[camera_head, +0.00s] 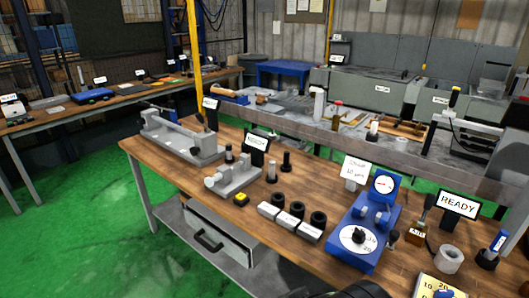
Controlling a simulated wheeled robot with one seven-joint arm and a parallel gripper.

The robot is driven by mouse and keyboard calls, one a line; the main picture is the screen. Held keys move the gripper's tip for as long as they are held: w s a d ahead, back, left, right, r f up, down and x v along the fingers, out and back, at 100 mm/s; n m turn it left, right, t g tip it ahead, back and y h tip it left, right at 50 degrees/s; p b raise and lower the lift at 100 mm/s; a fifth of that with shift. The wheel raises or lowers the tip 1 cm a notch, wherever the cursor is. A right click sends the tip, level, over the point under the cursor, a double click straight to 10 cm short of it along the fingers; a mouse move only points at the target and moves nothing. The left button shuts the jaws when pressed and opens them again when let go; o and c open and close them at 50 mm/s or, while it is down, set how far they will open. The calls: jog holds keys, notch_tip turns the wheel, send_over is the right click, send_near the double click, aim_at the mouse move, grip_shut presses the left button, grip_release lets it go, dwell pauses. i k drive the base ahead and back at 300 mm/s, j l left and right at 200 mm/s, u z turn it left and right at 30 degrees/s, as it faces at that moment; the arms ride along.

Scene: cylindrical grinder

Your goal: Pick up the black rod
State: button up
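A small black rod (286,161) stands upright on the wooden workbench (330,190), right of the black sign. A grey rod (271,171) with a dark foot stands just left of it. Another short dark upright piece (229,154) stands further left, behind a small grey fixture (232,180). I cannot tell for sure which dark piece is the rod named. No fingers of my gripper show. A dark curved shape cuts into the bottom edge, perhaps part of my arm.
Three grey blocks (290,221) with black rings lie in front of the rods. A blue gauge device (365,232) stands to the right, by a READY sign (459,204). A grey bench fixture (180,137) is at left. A drawer (218,235) hangs below.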

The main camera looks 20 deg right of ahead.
aim_at(287, 154)
jog(key=i+j+z, duration=0.4)
jog(key=i+j, duration=0.25)
jog(key=i, duration=0.45)
jog(key=i+j+z, duration=0.35)
jog(key=i+j, duration=0.6)
